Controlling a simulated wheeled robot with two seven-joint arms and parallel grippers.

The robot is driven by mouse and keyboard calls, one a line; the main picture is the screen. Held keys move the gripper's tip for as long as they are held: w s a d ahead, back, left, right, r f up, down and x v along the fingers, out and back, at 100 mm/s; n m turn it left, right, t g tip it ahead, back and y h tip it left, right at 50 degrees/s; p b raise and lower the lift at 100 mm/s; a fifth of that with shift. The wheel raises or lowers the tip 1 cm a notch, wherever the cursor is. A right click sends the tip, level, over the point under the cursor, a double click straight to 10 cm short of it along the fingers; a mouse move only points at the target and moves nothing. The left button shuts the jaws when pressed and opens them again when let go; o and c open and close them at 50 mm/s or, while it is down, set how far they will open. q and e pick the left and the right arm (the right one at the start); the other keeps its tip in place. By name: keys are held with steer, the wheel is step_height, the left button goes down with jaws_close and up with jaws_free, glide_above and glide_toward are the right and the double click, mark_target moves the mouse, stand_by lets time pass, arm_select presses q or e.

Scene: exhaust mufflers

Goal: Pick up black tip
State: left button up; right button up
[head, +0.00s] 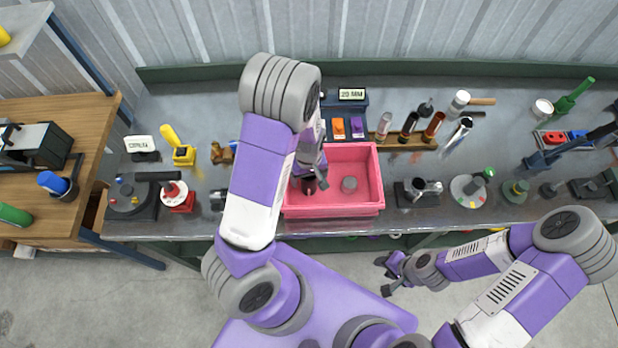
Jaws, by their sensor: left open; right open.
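My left gripper (309,182) is open and points down into the left part of the pink bin (332,212). A small dark cylinder (309,187) shows between or just below its fingers; I cannot tell whether they touch it. The gripper partly hides it. A black tube-shaped tip (408,126) leans on the wooden rack behind the bin, between a pale silvery tip (384,125) and a copper one (433,126). My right gripper (386,275) is open and empty, low in front of the bench.
A chrome tip (460,130) lies right of the rack. Tools and fixtures crowd both sides of the bench.

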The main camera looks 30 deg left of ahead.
arm_select(q)
step_height(320, 180, down, 2)
steer(key=shift+f, duration=0.1)
steer(key=shift+c, duration=0.2)
steer(key=c, duration=1)
steer(key=shift+r, duration=0.2)
